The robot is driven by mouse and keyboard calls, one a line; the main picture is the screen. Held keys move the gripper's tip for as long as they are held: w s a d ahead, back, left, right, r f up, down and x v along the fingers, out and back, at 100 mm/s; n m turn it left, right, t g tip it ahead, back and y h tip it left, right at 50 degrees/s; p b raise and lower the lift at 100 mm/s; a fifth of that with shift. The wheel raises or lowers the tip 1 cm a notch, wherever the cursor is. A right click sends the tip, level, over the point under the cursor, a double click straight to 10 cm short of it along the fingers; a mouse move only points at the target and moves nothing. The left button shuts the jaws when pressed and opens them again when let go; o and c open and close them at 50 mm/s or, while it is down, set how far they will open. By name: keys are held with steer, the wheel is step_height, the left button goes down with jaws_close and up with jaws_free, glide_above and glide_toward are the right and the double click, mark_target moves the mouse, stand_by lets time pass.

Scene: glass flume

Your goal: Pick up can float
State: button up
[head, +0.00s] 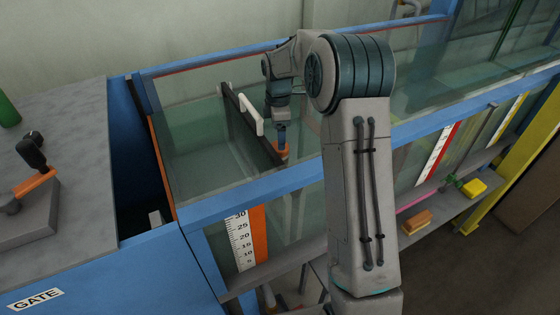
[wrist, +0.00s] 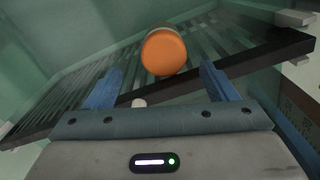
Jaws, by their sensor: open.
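The can float shows in the wrist view as a can with a round orange end (wrist: 164,53), just beyond the fingertips and roughly between them. It lies against a dark slatted rack (wrist: 90,85). My gripper (wrist: 164,78) is open and empty, with one blue finger on each side. In the head view my gripper (head: 281,140) reaches down inside the glass flume, and a bit of orange, likely the can float (head: 281,152), shows just under it. My arm hides part of the flume there.
The dark rack (head: 250,125) and a white bar (head: 251,114) stand close beside my gripper in the head view. The blue flume rim (head: 255,187) and glass walls surround it. A grey bench with an orange-handled lever (head: 36,182) is at left. A sponge (head: 416,222) lies on the right shelf.

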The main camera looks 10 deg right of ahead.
steer(key=f, duration=0.5)
steer(key=f+p, duration=0.1)
steer(key=f, duration=0.1)
steer(key=shift+s+d+f, duration=0.1)
steer(key=shift+s+f, duration=0.15)
steer(key=shift+f, duration=0.1)
steer(key=c, duration=1.2)
